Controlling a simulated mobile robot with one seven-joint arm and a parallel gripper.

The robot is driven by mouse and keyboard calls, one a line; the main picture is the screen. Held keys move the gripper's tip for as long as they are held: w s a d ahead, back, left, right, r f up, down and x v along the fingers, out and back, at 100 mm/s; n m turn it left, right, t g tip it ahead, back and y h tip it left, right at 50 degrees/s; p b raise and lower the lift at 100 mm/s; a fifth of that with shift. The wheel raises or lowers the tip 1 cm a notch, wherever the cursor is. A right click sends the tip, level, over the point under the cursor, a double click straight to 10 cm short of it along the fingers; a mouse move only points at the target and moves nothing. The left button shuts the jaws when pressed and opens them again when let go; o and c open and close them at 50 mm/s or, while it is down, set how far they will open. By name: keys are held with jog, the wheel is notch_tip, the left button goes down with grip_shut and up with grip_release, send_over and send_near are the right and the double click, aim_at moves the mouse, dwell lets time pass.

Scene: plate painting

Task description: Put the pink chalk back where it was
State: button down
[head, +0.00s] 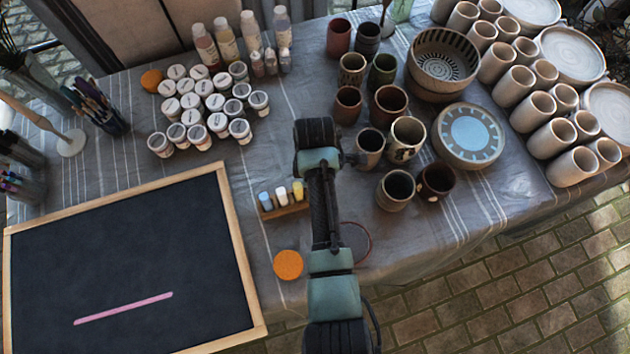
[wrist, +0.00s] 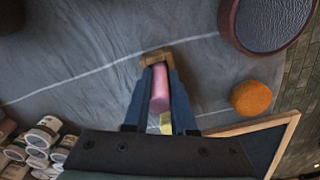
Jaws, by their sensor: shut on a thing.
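The pink chalk (wrist: 160,88) is between the two fingers of my gripper (wrist: 158,95) in the wrist view; the gripper is shut on it. The wooden chalk holder (wrist: 153,58) shows just beyond the fingertips, at the chalk's far end. I cannot tell whether the chalk touches it. A yellow chalk (wrist: 166,122) shows between the fingers, nearer the palm. In the head view the holder (head: 289,211) carries blue (head: 265,201), white (head: 281,196) and yellow (head: 298,191) chalks. My arm hides its right end, the gripper and the pink chalk there.
A framed blackboard (head: 120,250) with a pink line lies left of the holder. An orange round piece (head: 288,264) lies in front. A dark, brown-rimmed round dish (wrist: 270,25) is partly behind my arm. Paint pots (head: 188,117) and cups (head: 396,190) stand behind.

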jog(key=shift+f, duration=0.1)
jog(key=c, duration=0.7)
grip_release()
jog(key=shift+c, duration=0.2)
